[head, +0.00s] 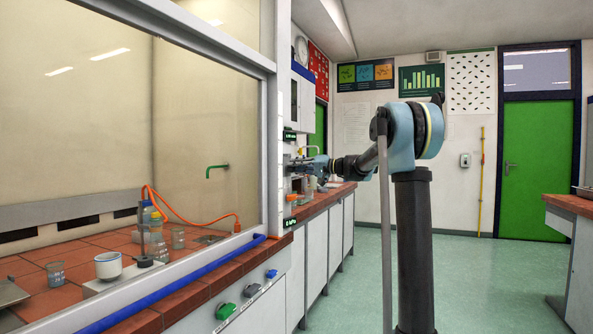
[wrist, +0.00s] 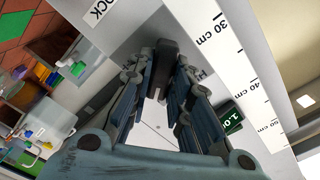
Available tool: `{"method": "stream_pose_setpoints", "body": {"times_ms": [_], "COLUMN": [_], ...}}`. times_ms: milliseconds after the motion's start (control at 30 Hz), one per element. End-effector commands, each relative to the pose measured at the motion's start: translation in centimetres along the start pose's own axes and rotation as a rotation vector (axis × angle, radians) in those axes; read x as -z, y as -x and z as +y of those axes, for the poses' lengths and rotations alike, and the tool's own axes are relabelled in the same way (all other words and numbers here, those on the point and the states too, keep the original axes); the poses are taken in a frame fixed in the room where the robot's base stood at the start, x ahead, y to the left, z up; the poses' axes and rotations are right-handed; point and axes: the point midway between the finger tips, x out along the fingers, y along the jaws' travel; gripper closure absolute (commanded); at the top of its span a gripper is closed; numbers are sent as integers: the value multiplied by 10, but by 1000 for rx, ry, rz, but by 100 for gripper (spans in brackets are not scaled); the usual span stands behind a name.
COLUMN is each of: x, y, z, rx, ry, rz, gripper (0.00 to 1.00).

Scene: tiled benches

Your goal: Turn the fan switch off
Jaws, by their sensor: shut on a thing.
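In the wrist view my gripper (wrist: 165,62) has its two fingers closed in on a dark upright piece (wrist: 165,50), which looks like the fan switch lever. It stands on a pale grey panel, and the fingers partly hide it and the lettering beside it. Whether it is in the on or off position cannot be told. In the head view my gripper (head: 303,165) is at the white post at the right end of the fume hood, and the switch is too small to make out there.
A small green display (wrist: 229,118) and a centimetre ruler (wrist: 240,70) lie right of the fingers. The fume hood bench (head: 85,262) holds beakers and a bottle with an orange hose (head: 190,215). A blue rail (head: 170,288) runs along its front. The floor (head: 360,280) is clear.

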Motion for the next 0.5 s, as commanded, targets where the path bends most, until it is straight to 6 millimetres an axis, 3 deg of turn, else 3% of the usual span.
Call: {"method": "stream_pose_setpoints", "body": {"times_ms": [500], "x": [2], "y": [1], "z": [5], "rx": [-4], "ry": [-445], "rz": [8], "gripper": [100]}}
